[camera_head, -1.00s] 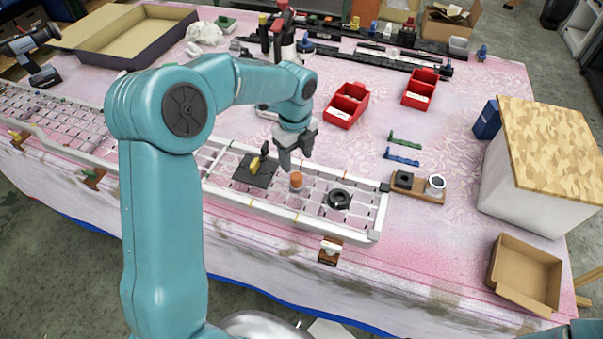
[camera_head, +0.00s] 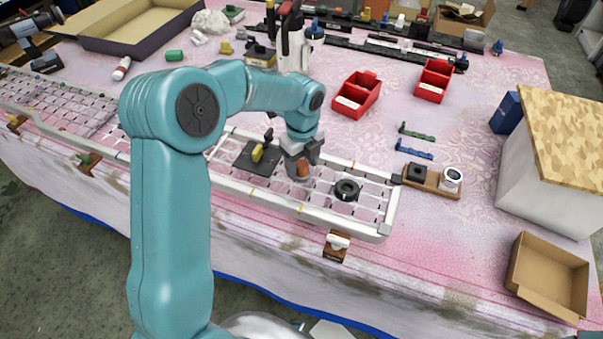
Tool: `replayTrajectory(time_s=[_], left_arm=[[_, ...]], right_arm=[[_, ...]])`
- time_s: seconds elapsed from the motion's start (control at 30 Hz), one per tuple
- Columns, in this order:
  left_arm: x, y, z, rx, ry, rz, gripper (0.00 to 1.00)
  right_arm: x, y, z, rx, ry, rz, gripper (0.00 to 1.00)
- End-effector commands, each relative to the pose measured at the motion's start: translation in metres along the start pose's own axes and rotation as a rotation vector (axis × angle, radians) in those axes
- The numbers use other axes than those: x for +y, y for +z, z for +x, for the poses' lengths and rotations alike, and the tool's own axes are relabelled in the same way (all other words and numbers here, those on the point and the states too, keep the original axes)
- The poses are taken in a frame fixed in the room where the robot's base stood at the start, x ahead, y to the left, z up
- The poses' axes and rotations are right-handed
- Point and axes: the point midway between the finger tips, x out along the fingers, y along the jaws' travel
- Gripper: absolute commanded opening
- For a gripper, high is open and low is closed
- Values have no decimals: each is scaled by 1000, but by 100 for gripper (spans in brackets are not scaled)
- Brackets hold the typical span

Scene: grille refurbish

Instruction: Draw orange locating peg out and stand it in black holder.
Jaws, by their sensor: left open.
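The orange locating peg (camera_head: 303,169) stands in the white grille (camera_head: 386,226), near its right end. My left gripper (camera_head: 302,170) is open and low over the peg, with its fingers beside the peg's top. The fingers partly hide the peg, and I cannot tell whether they touch it. A small black square block (camera_head: 417,172) sits on a wooden base (camera_head: 434,187) right of the grille and looks like the black holder. My right gripper is out of view.
A black ring (camera_head: 346,190) lies on the grille right of the peg. A black plate with a yellow part (camera_head: 257,153) is to the left. A white-rimmed cup (camera_head: 451,178) shares the wooden base.

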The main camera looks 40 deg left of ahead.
Motion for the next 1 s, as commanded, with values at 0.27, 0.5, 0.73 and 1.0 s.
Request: replayTrajectory(time_s=[0.27, 0.5, 0.73, 1.0], left_arm=[[-1, 1, 1, -1, -1, 0, 53], [-1, 1, 1, -1, -1, 0, 0], [-1, 1, -1, -1, 0, 0, 0], [-1, 1, -6, -1, -1, 0, 0]], right_arm=[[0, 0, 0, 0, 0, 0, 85], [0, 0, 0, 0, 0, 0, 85], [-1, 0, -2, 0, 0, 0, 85], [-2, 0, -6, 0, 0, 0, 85]])
